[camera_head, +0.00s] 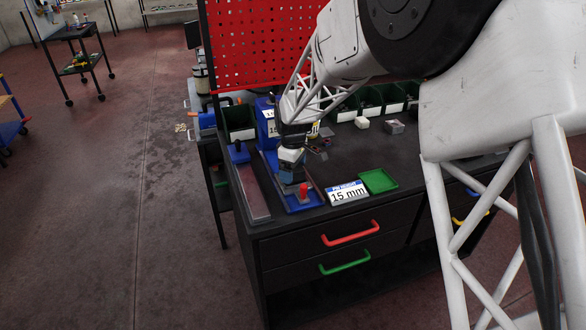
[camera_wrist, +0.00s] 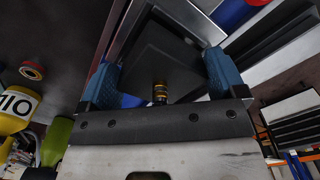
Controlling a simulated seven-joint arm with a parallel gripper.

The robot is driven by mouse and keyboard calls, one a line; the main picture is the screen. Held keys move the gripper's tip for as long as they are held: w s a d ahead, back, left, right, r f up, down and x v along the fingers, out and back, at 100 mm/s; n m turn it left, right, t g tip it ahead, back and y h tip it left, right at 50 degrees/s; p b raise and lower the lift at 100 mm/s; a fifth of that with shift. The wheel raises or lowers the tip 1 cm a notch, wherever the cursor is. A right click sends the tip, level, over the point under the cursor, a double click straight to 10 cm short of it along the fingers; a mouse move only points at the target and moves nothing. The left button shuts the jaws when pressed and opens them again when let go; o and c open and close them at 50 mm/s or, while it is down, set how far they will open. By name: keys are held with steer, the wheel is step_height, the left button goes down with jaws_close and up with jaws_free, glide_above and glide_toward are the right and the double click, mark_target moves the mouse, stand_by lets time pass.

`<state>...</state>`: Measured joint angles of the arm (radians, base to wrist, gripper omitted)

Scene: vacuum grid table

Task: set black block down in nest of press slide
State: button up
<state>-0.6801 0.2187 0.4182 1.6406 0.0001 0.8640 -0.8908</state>
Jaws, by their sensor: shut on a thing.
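My gripper (camera_head: 287,174) is over the blue base (camera_head: 308,207) of the press at the left front of the bench. In the wrist view, its two blue fingers (camera_wrist: 163,78) are shut on the sides of the black block (camera_wrist: 160,50). A pale metal frame (camera_wrist: 203,20) shows beyond the block, with blue below it. I cannot tell whether the block touches the nest; the nest is hidden by the block and gripper. In the head view I cannot make out the block apart from the gripper.
A red knob (camera_head: 303,190) stands on the base's front. A long metal-topped strip (camera_head: 251,190) lies to the left. A "15 mm" sign (camera_head: 347,193) and a green tray (camera_head: 378,181) are to the right. Dark bins (camera_head: 370,99) line the back. The bench's middle is mostly clear.

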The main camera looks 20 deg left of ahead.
steer(key=shift+f, duration=0.6)
stand_by(0.7)
stand_by(0.5)
steer(key=o, duration=0.8)
steer(key=shift+r, duration=3.95)
